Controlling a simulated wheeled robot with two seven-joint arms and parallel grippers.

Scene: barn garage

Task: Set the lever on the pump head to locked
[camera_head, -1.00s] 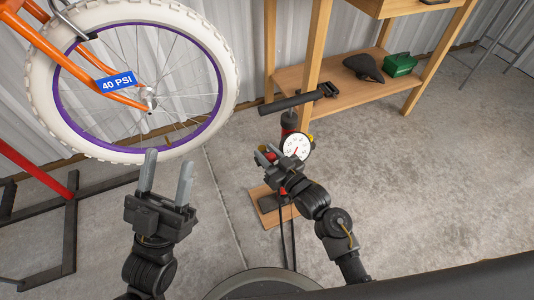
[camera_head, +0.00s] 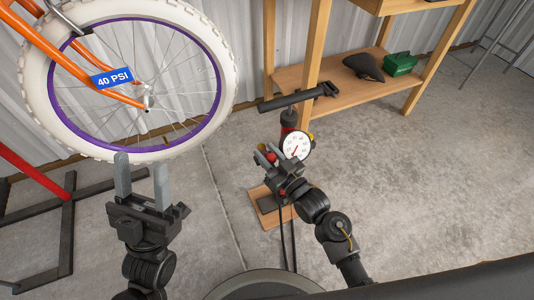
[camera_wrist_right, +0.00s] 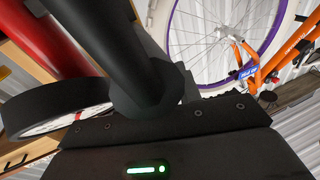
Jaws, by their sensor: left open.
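The floor pump (camera_head: 289,119) stands upright, with a red and black barrel, a black T-handle (camera_head: 292,101) and a white dial gauge (camera_head: 296,145). My right gripper (camera_head: 271,157) is at the pump beside the gauge, with small red parts at its fingers. I cannot make out the pump head or its lever there, nor whether the fingers hold anything. In the right wrist view a black cylinder (camera_wrist_right: 132,50) crosses close in front, beside the red barrel (camera_wrist_right: 45,40). My left gripper (camera_head: 141,168) is open and empty, just below the white tire (camera_head: 130,152).
An orange bike with a purple-rimmed wheel and a blue "40 PSI" tag (camera_head: 112,78) stands at left by a metal stand (camera_head: 66,235). A wooden bench shelf (camera_head: 330,88) behind the pump holds a black saddle (camera_head: 370,68) and green box (camera_head: 400,64). Floor at right is clear.

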